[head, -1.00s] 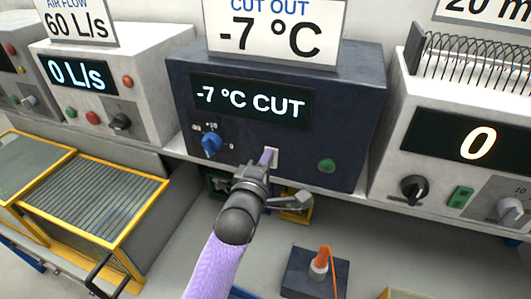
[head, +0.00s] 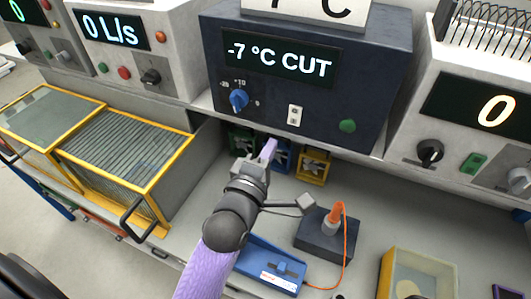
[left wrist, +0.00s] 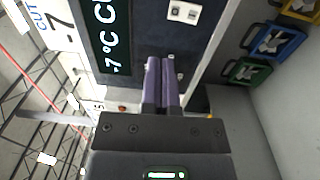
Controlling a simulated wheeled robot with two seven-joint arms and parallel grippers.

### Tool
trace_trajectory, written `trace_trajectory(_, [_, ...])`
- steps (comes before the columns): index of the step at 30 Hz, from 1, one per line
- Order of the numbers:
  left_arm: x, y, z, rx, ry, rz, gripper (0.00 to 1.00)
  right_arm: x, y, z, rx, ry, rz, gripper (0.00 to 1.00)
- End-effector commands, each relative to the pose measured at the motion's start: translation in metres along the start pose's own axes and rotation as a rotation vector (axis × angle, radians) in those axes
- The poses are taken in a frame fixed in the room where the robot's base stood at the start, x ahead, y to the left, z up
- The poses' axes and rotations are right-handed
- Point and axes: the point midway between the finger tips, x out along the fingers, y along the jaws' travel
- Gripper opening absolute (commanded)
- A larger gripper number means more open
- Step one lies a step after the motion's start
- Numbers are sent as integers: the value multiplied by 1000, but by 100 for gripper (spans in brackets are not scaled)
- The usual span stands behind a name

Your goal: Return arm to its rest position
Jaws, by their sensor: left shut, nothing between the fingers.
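My left gripper (head: 268,150) is in the middle of the head view, below the dark blue cut-out box (head: 300,75). Its purple fingers are shut with nothing between them. In the left wrist view the same fingers (left wrist: 161,82) lie side by side, pointing toward the dark box (left wrist: 135,25). The box's display reads "-7 °C CUT". A blue knob (head: 239,100), a pale switch plate (head: 295,115) and a green button (head: 347,126) are on its front. The fingers are apart from the switch plate in the head view. My right gripper is not in view.
Green, blue and yellow fan crates (head: 312,168) stand under the shelf. A dark block with an orange plug (head: 328,232), a blue tray (head: 272,268) and a yellow bin (head: 418,270) are on the lower surface. Yellow-framed grilles (head: 125,150) stand at left. Grey boxes flank the dark one.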

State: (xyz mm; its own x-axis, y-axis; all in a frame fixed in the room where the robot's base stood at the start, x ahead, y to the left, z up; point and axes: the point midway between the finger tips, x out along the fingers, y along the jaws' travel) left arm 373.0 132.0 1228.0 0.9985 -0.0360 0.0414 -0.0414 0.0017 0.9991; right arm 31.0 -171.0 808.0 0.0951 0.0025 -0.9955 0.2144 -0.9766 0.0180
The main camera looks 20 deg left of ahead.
Motion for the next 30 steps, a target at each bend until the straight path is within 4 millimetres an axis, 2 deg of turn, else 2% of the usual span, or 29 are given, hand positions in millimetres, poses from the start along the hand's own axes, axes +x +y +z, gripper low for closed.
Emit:
trace_trajectory(6, [-15, 3, 0, 0, 0, 1, 0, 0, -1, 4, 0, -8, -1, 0])
trace_trajectory(20, [-16, 0, 0, 29, -4, -22, 0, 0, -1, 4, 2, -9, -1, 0])
trace_trajectory(23, [-30, -26, 2, 251, -55, -195, 0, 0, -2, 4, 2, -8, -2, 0])
trace_trajectory(27, [-76, -75, 4, 728, -282, -541, 0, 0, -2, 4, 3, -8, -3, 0])
trace_trajectory(30, [-116, -98, 1, 1006, -506, -723, 0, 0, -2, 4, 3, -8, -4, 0])
